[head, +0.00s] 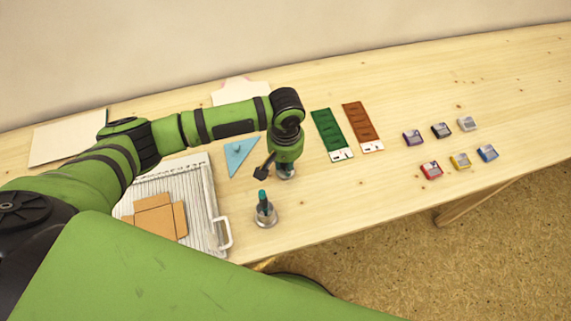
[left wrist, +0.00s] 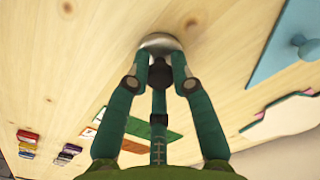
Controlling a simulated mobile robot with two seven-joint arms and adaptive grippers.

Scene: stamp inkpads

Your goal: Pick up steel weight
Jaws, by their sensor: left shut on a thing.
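The steel weight (head: 286,173) is a shiny silver round piece at the table's front middle, under my left gripper (head: 285,165). In the left wrist view its silver dome (left wrist: 160,41) shows with a dark knob (left wrist: 160,74) between my teal fingers. My left gripper (left wrist: 160,62) is shut on the knob and points down. The fingers hide part of the weight. I cannot tell whether its base touches the wood. My right gripper is not in view.
A silver holder (head: 265,219) with a teal-topped item stands close in front. A blue triangle (head: 240,152) with a knob lies left, beside a ribbed grey board (head: 209,190) with folded cardboard (head: 160,216). Green (head: 327,128) and brown (head: 361,122) strips and several inkpads (head: 431,170) lie right.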

